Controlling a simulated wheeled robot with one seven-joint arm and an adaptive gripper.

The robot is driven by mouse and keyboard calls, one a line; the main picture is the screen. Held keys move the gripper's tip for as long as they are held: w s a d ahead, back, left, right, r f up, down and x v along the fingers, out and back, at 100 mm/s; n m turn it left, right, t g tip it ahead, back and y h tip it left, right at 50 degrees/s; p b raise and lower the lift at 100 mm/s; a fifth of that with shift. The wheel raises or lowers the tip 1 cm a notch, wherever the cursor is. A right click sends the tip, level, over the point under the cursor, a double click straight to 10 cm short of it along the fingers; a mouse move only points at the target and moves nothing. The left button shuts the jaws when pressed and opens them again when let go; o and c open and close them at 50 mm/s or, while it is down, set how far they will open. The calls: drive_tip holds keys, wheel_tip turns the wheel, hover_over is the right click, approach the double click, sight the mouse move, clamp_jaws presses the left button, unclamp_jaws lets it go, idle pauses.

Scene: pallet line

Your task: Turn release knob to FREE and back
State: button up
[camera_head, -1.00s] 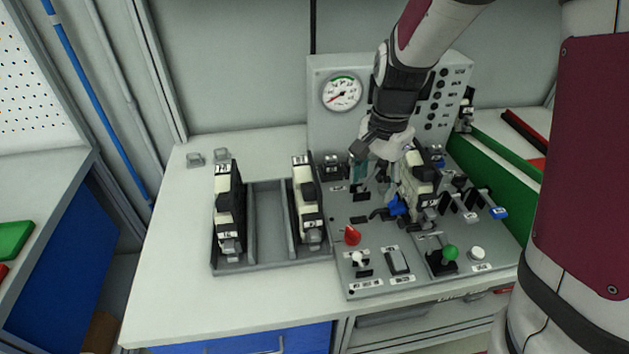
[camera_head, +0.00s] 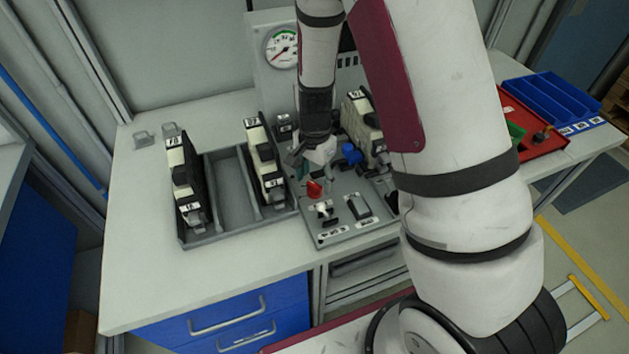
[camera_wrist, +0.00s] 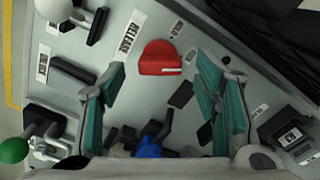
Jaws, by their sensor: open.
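The red release knob (camera_wrist: 160,57) sits on the grey panel in the wrist view, beside a label reading RELEASE (camera_wrist: 130,31). A white pointer mark shows on the knob's lower right edge. The knob also shows in the head view (camera_head: 314,190), just in front of my gripper (camera_head: 308,163). In the wrist view my gripper (camera_wrist: 162,82) is open, with one teal-padded finger on each side of the knob's line and nothing between the pads. The fingers look apart from the knob; their height above it cannot be told.
A blue handle (camera_head: 351,154) stands right of my gripper, near a black-and-cream module (camera_head: 361,122). A tray (camera_head: 232,193) with two similar modules lies left of the panel. A white-ball lever (camera_wrist: 54,8) and a green knob (camera_wrist: 13,150) are near in the wrist view.

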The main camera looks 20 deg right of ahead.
drive_tip(key=shift+f, duration=0.9)
drive_tip(key=c, duration=1.1)
drive_tip(key=shift+c, duration=0.2)
drive_tip(key=shift+n, duration=0.4)
drive_tip(key=n, duration=0.5)
drive_tip(key=shift+n, duration=0.4)
drive_tip(key=n, duration=0.5)
drive_tip(key=shift+n, duration=0.3)
